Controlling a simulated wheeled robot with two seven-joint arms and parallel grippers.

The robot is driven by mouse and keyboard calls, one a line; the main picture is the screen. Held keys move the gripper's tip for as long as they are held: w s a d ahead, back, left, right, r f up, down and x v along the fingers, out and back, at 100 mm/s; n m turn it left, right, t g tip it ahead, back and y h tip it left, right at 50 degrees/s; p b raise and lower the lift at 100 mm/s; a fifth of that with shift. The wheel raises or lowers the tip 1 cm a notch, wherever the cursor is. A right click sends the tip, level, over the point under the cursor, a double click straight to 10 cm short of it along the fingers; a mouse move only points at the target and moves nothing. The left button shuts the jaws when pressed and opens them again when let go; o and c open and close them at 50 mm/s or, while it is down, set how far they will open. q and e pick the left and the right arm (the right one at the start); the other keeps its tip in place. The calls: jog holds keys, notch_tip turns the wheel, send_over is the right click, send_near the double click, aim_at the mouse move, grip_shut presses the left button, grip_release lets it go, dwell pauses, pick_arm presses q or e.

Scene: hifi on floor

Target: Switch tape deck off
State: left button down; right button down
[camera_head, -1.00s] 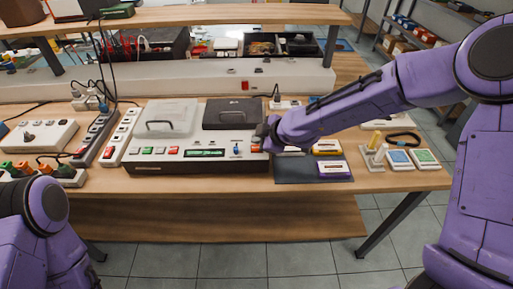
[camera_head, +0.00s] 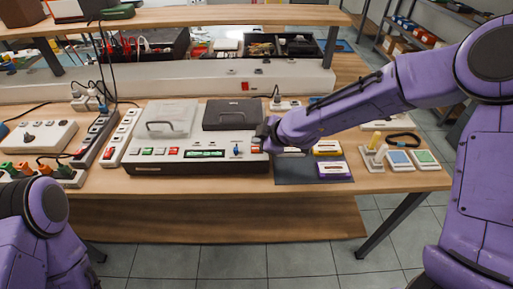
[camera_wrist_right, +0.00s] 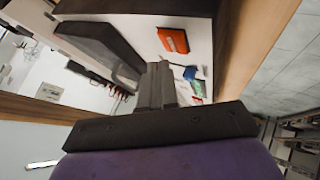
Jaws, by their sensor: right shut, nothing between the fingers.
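The tape deck (camera_head: 160,158) is a white-topped box with a dark front, standing near the table's front edge. Its top has green and red buttons, a small display (camera_head: 205,153) and a blue lever (camera_head: 236,150). A red rocker switch (camera_head: 255,148) sits at its right end; it shows orange-red in the right wrist view (camera_wrist_right: 173,40). My right gripper (camera_head: 266,133) is shut and empty beside the switch, over the deck's right end. Its closed fingers (camera_wrist_right: 160,85) appear apart from the switch in the wrist view; contact is unclear in the head view. My left gripper is out of view.
A clear-lidded bay (camera_head: 170,118) and a black lid (camera_head: 233,113) rise behind the deck's panel. Cassettes (camera_head: 333,169) lie on a dark mat to the right. Power strips (camera_head: 120,138) stand to the left. A shelf (camera_head: 200,17) spans the back.

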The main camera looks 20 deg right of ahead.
dwell(0.5)
jog(key=shift+f+b, duration=0.35)
jog(key=shift+f, duration=0.15)
jog(key=shift+f+b, duration=0.3)
jog(key=shift+f, duration=0.1)
dwell(0.4)
jog(key=shift+r+p, duration=0.85)
jog(key=shift+r, duration=0.05)
jog(key=shift+r, duration=0.1)
notch_tip(320, 180, up, 6)
jog(key=p, duration=0.5)
